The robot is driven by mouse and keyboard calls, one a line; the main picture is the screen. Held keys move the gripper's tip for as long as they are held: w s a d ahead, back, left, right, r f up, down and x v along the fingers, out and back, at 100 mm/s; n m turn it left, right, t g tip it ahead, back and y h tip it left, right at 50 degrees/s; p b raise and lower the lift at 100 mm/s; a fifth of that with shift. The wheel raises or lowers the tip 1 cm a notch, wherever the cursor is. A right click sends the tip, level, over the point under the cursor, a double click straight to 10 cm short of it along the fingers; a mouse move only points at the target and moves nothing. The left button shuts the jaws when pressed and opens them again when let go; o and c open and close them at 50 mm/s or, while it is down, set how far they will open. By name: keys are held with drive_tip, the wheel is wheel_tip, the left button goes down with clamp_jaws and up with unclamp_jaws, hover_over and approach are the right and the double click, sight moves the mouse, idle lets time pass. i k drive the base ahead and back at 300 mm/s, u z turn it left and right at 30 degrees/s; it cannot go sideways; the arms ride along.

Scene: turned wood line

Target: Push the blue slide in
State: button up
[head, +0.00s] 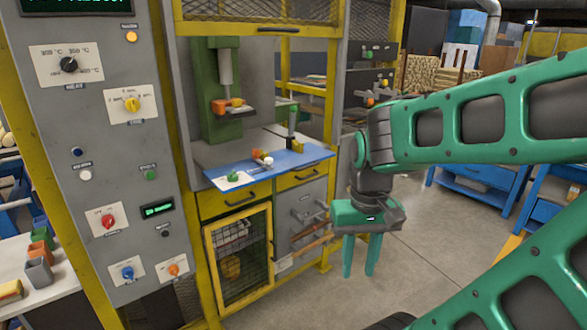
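A flat blue panel (310,158), the only thing here that looks like a blue slide, lies at the front of the grey counter in the machine bay. Its front edge reaches out over the yellow drawers. A white card with a green piece (234,178) lies at its left end, and a small orange and white piece (264,160) is near its middle. I cannot tell how far the panel is pulled out. My gripper (359,272) hangs to the right of the bay, lower than the panel and apart from it. Its two green fingers point down, spread with nothing between them.
A grey control panel (110,120) with knobs and buttons stands at the left. Yellow drawers (232,199), a mesh door (240,260) and grey handles (308,213) are below the counter. A green press (207,90) stands inside. Floor (430,240) is clear around my gripper.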

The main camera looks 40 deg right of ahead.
sight(296, 157)
drive_tip(key=i, duration=0.9)
drive_tip(key=z, duration=0.1)
